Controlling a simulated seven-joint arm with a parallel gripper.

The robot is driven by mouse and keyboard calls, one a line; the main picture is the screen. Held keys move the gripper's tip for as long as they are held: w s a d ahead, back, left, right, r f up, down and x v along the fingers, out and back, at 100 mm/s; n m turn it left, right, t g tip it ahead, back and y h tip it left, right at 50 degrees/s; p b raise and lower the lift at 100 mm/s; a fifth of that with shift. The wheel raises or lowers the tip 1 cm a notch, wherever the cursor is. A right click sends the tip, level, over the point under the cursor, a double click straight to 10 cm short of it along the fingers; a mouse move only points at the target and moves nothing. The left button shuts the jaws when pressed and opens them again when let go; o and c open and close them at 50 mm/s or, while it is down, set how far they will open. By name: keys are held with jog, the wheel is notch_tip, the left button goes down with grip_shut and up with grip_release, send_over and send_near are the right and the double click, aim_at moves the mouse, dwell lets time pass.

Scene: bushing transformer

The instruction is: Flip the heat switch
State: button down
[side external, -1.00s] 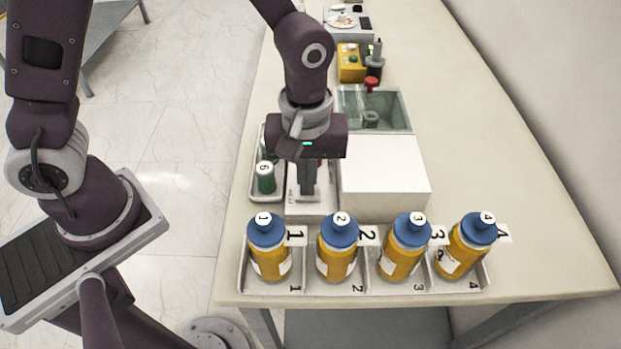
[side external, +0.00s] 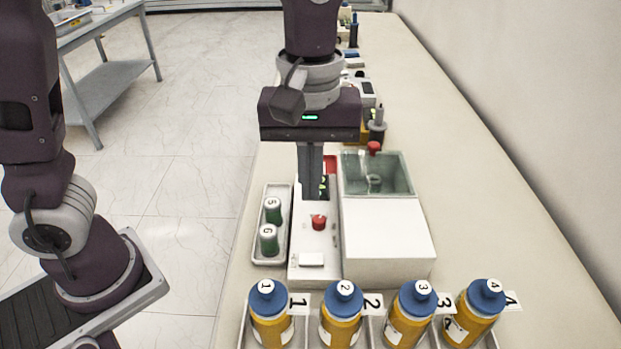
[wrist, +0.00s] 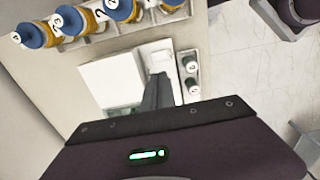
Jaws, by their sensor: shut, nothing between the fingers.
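A white control panel (side external: 300,240) lies on the bench beside a white box (side external: 385,240). It carries a red knob (side external: 319,222) and a flat white piece (side external: 311,260) near its front end. A red and dark part (side external: 329,178) shows at its back, partly hidden by my fingers. I cannot tell which of these is the heat switch. My gripper (side external: 311,197) is shut and empty, pointing down over the panel, just behind the red knob in the picture. Its contact with the panel is unclear. The wrist view shows the closed fingers (wrist: 160,80) over the panel (wrist: 158,60).
A tray (side external: 257,240) with green-bodied vials 5 and 6 stands left of the panel. Several numbered blue-capped bottles (side external: 341,315) stand in a rack in front. A glass-sided tank (side external: 378,178) adjoins the white box. The bench's right side is clear.

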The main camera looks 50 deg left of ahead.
aim_at(319, 259)
jog(key=shift+w+d+f, duration=0.1)
jog(key=shift+w+d, duration=0.4)
jog(key=shift+d, duration=0.15)
notch_tip(319, 259, down, 14)
jog(key=shift+f, duration=0.1)
dwell(0.3)
jog(key=shift+f, duration=0.1)
dwell(0.3)
